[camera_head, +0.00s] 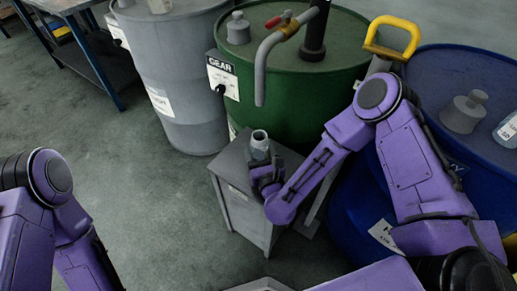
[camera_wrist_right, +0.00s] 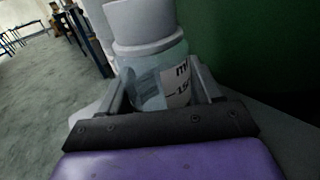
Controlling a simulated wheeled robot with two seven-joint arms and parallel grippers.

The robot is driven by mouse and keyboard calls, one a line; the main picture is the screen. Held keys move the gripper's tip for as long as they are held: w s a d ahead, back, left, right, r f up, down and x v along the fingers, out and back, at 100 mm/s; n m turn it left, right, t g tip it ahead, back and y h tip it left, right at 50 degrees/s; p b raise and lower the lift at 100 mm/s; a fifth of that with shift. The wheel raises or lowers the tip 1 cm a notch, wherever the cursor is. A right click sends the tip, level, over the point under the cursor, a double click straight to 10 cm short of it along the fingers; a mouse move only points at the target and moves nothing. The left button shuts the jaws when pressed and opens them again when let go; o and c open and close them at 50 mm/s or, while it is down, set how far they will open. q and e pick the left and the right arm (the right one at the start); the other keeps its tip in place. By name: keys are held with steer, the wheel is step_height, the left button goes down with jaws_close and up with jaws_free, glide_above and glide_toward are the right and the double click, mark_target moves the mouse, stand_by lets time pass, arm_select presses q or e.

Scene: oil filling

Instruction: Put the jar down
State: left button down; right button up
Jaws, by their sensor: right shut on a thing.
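The jar (camera_head: 260,146) is a small clear container with a whitish neck and open-looking top in the head view. In the right wrist view the jar (camera_wrist_right: 152,62) fills the space between the fingers, with a white cap-like upper part and printed measuring marks. My right gripper (camera_head: 264,173) is shut around its lower body, and it is upright. It is at the top of a small grey stand (camera_head: 240,209); whether its base touches the top is hidden by the gripper. My left arm is at the lower left, its gripper out of view.
A green drum (camera_head: 292,108) marked GEAR stands behind, its bent spout (camera_head: 261,72) hanging above and behind the jar. A grey drum (camera_head: 182,78) is at left, a blue drum (camera_head: 450,62) at right. The floor left of the stand is clear.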

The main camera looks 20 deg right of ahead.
steer(key=shift+f, duration=0.2)
steer(key=o, duration=1.1)
steer(key=shift+r, duration=0.1)
